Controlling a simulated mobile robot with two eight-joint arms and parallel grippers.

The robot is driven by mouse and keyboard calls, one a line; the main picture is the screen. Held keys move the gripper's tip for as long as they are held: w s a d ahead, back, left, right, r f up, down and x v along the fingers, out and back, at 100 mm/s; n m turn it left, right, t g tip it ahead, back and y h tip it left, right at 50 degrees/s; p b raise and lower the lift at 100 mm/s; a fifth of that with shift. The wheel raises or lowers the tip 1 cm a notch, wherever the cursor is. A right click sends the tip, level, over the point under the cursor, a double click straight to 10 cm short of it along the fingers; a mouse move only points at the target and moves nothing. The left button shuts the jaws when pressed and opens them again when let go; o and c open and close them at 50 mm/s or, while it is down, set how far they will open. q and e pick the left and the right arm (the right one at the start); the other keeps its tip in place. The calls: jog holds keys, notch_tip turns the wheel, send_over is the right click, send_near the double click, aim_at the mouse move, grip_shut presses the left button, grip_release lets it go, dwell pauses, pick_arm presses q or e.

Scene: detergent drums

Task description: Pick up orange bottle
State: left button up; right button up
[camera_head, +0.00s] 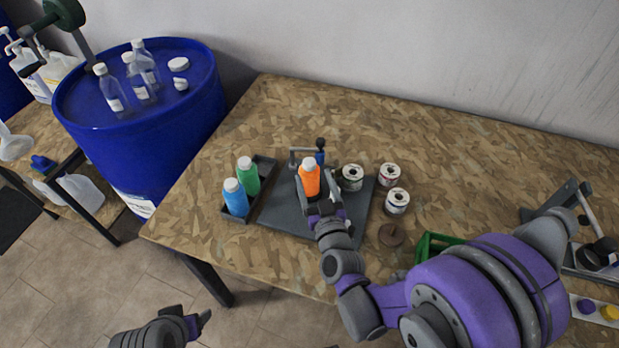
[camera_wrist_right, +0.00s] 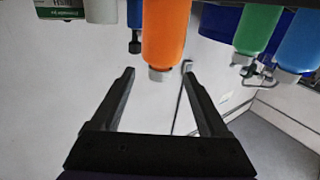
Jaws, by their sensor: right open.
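The orange bottle (camera_head: 309,179) with a white cap stands upright on a dark grey plate (camera_head: 280,213) on the wooden table. My right gripper (camera_head: 322,206) is at the near side of the bottle, low down, and hides its base. In the right wrist view, which looks upside down, the orange bottle (camera_wrist_right: 165,35) lies in line with the gap between the open fingers (camera_wrist_right: 158,76). No contact shows, and I cannot tell how far the fingers reach around it. My left gripper (camera_head: 201,318) shows partly at the bottom, away from the table; its opening is unclear.
A blue bottle (camera_head: 235,198) and a green bottle (camera_head: 247,176) stand in a dark tray left of the orange one. Several spools, such as one at the right (camera_head: 397,201), stand close by. A blue drum (camera_head: 150,150) is left of the table. The table's back right is clear.

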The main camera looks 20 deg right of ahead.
jog(key=w+p, duration=0.1)
jog(key=w, duration=0.7)
jog(key=shift+w, duration=0.25)
jog(key=shift+s+d+r, duration=0.1)
jog(key=shift+r, duration=0.05)
grip_shut()
dwell(0.9)
